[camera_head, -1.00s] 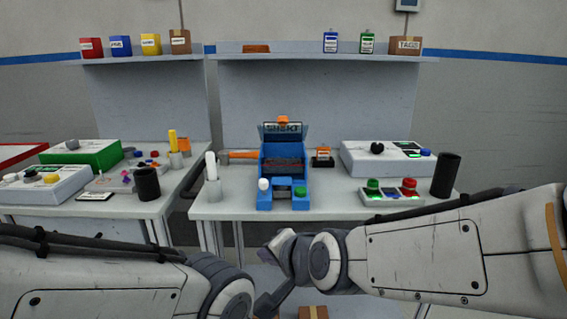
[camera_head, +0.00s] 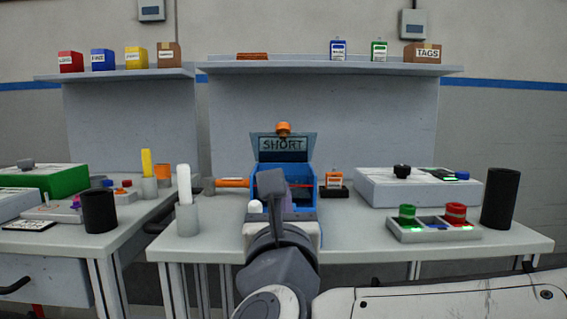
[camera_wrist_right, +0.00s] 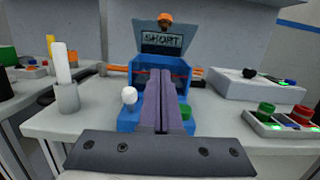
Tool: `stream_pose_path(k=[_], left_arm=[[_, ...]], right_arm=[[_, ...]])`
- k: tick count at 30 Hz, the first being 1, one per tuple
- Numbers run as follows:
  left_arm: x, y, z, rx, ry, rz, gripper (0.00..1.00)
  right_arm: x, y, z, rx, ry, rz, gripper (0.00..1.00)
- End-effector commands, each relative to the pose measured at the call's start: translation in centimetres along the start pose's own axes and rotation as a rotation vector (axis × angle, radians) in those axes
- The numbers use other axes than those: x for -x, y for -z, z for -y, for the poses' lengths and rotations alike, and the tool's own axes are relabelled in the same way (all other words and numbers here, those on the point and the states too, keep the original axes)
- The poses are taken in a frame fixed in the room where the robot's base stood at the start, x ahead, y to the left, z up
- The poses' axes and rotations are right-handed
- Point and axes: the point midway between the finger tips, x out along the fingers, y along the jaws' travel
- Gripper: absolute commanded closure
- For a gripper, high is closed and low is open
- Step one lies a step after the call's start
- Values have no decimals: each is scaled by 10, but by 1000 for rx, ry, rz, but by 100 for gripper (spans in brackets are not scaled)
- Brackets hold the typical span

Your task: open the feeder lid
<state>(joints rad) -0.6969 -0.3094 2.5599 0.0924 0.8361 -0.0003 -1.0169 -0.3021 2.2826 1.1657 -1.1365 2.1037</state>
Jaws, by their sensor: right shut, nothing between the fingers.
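The blue feeder (camera_head: 300,187) stands on the middle table. Its lid (camera_head: 283,145) is raised and tilted back, with a "SHORT" label and an orange knob (camera_head: 283,129) at its top. In the right wrist view the lid (camera_wrist_right: 163,41) stands up behind the open blue box (camera_wrist_right: 137,79). My right gripper (camera_head: 271,183) is in front of the feeder and hides part of it in the head view. In the right wrist view its fingers (camera_wrist_right: 160,77) are together and empty, pointing toward the box opening. My left gripper is not in view.
A white cylinder in a grey holder (camera_head: 187,215) stands left of the feeder. A button box (camera_head: 432,228) with green and red buttons and a black cup (camera_head: 500,198) stand at right. A small orange item (camera_head: 334,181) sits beside the feeder.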

Motion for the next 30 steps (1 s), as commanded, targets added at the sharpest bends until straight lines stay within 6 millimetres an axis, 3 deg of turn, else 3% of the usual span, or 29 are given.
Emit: stream_pose_path(k=[6, 8, 16, 22, 30], left_arm=[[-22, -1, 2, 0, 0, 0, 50], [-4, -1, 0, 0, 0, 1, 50], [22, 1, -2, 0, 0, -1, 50], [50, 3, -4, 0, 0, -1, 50], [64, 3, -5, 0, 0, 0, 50]], right_arm=[[-27, 4, 8, -17, 23, 3, 100], [-41, -5, 8, -10, 23, 0, 100], [-101, -5, 9, -8, 20, -2, 100], [-116, -24, 7, -11, 13, 1, 100], [-125, -30, 6, -12, 9, 1, 100]])
